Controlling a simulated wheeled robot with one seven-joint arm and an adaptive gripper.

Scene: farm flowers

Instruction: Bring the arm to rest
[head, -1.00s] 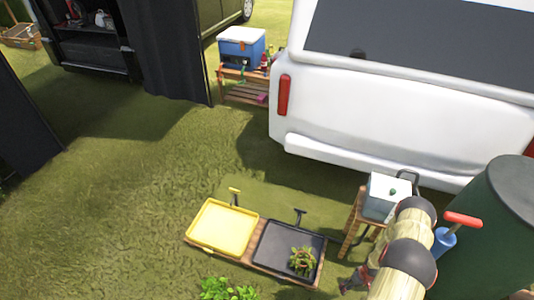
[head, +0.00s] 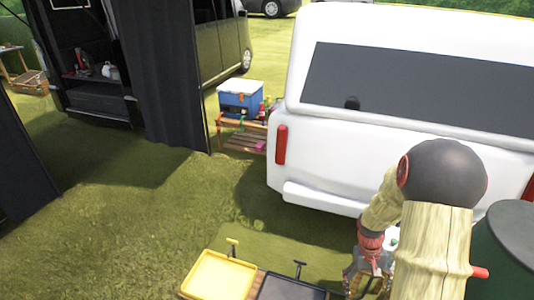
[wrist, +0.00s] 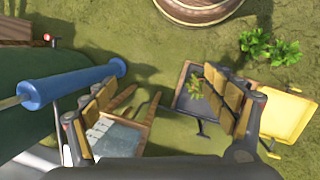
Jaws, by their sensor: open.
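My gripper (wrist: 165,105) is open and empty, with its yellow-padded fingers spread wide in the wrist view. It also shows in the head view (head: 364,282) at the lower right, hanging below the red wrist of my bent arm. In the wrist view a black tray (wrist: 183,98) with a small plant lies below, partly hidden by the right finger. A yellow tray (wrist: 285,112) lies to its right. A wooden stand with a pale box (wrist: 118,140) is beyond the left finger. Nothing is seen touching the fingers.
A white van (head: 400,180) stands behind my arm. A dark green barrel (head: 513,235) is at the right. A blue cylinder (wrist: 75,84) lies near the left finger in the wrist view. A cooler (head: 241,97) sits on a wooden rack. Grass at the left is open.

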